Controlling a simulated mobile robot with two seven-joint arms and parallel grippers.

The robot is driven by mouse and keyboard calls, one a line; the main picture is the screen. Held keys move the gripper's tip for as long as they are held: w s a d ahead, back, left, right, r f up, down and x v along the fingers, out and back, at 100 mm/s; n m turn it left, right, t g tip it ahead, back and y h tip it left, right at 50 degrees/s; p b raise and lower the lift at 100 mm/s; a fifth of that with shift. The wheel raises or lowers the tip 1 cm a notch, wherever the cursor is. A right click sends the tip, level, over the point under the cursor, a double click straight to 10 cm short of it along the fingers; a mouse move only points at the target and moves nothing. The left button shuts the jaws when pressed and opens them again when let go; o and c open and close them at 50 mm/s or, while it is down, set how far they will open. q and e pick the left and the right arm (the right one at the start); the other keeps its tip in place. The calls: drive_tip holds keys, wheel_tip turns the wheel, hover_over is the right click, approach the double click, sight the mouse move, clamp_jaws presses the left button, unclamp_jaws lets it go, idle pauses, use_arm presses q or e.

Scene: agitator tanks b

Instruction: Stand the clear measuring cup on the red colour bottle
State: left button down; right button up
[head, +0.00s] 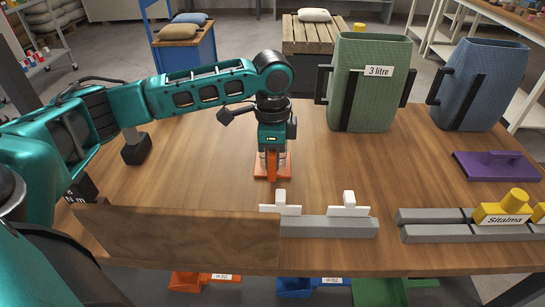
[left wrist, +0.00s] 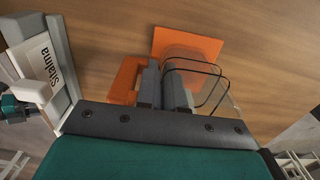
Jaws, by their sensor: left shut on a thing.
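My left gripper (head: 272,150) points down over the middle of the table, above an orange mat (head: 258,172). The gripper hides much of the cup in the head view; I cannot tell whether the cup touches the mat. I cannot make out the red colour bottle. My right gripper is not in view.
A green tank marked 3 litre (head: 370,85) and a blue tank (head: 480,85) stand at the back right. A purple handled plate (head: 495,166) lies at right. Grey rails (head: 330,227), a yellow Sitalma piece (head: 510,208) and a brown board (head: 180,237) line the front edge.

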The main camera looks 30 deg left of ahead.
use_arm(q)
drive_tip(key=c, duration=1.3)
unclamp_jaws()
drive_tip(key=shift+f, duration=0.1)
drive_tip(key=shift+o, duration=0.2)
